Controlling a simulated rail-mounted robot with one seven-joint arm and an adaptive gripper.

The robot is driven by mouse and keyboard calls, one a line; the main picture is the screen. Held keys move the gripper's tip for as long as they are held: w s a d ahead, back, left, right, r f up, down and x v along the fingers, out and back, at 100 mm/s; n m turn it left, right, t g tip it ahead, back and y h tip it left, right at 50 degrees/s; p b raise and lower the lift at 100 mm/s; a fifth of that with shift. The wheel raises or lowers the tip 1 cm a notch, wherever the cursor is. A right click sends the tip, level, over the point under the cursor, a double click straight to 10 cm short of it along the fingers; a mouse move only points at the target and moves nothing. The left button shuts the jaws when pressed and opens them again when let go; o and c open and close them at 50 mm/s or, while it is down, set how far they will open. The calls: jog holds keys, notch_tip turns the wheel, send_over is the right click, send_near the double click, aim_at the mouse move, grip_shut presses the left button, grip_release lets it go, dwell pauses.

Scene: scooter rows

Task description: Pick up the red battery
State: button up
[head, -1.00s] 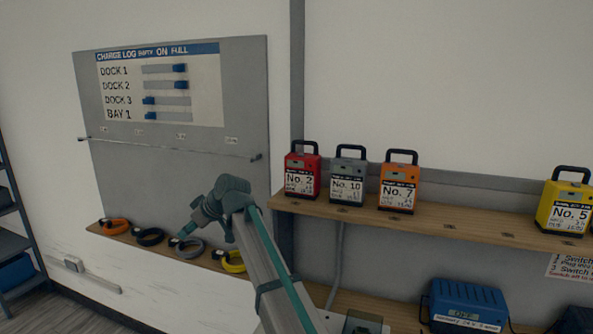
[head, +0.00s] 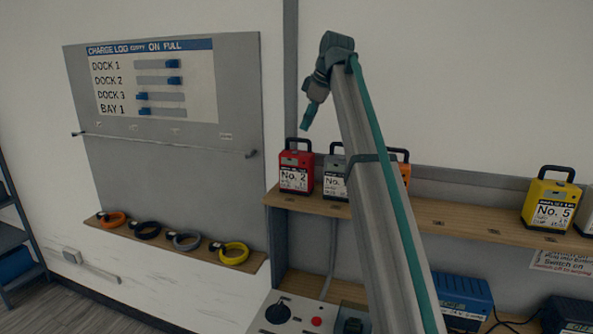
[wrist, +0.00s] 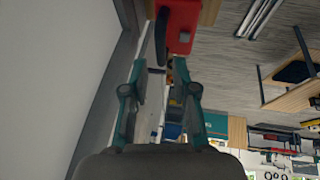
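The red battery (head: 296,172), labelled No. 2, stands upright on the wooden shelf with its black handle on top. It is leftmost in the row. My gripper (head: 307,122) hangs just above it, fingers pointing down, apart from the handle as far as I can tell. In the wrist view my gripper (wrist: 160,68) shows two teal fingers spread with a gap between them. The red battery (wrist: 180,28) and its dark handle lie at the top of that view, beyond the fingertips. Nothing is held.
The grey battery (head: 335,181) stands close to the right, partly behind my arm. The orange battery (head: 404,165) is mostly hidden by it. A yellow battery (head: 550,205) stands further right on the shelf (head: 460,228). A wall panel (head: 165,165) is at left.

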aim_at(298, 139)
jog(key=shift+a+p+x, duration=0.15)
jog(key=shift+p+x, duration=0.6)
jog(key=shift+x, duration=1.2)
jog(key=shift+a+p+x, duration=0.15)
jog(key=shift+p+x, duration=0.6)
jog(key=shift+x, duration=1.2)
jog(key=shift+r, duration=0.15)
grip_shut()
jog(key=shift+r, duration=0.1)
